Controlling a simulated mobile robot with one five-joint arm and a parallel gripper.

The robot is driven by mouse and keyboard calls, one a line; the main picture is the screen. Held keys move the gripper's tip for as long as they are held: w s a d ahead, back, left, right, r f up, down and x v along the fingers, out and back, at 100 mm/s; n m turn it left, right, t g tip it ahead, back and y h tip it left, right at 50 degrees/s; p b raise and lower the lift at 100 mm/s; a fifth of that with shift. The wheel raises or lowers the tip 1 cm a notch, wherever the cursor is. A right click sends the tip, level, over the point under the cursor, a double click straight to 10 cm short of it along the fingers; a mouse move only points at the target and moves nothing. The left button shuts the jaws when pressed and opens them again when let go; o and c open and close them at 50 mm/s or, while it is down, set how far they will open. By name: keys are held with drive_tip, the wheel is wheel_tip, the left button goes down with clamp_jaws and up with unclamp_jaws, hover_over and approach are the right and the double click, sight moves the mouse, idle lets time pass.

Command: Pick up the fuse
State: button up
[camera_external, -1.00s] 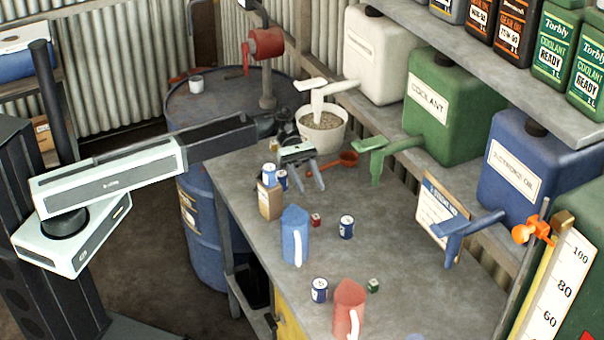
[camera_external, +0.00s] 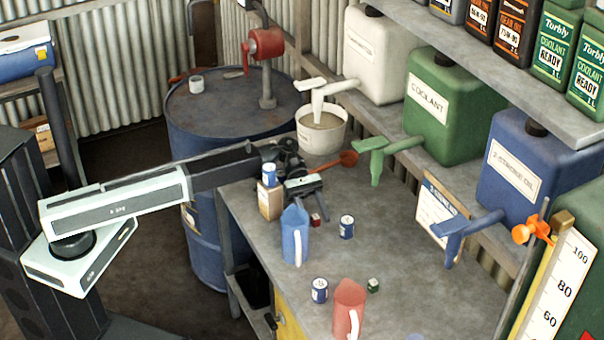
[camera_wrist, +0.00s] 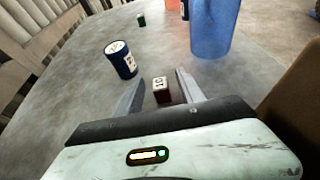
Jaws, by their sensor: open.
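The fuse that I take the task to mean is a small dark red block with a white "10" label (camera_wrist: 161,90). It lies on the grey bench, and in the external view the red block (camera_external: 316,219) shows just beyond the gripper, beside the blue jug. My gripper (camera_wrist: 159,78) is open and low over the bench. In the wrist view the block sits between its two fingers, with a gap on each side. In the external view my gripper (camera_external: 311,204) partly hides the bench behind it. A second small block, green (camera_external: 373,285), lies farther off, near the red jug.
A blue jug (camera_external: 294,240) stands close to the gripper. Blue cans (camera_external: 347,227) (camera_external: 320,290), a red jug (camera_external: 348,310) and a cardboard box with a can on it (camera_external: 270,200) stand around. Bare bench (camera_external: 395,245) lies right of the cans.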

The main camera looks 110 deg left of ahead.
sight(315, 215)
clamp_jaws()
drive_tip(key=shift+r, duration=0.2)
wheel_tip(315, 215, up, 10)
drive_tip(key=p, duration=1)
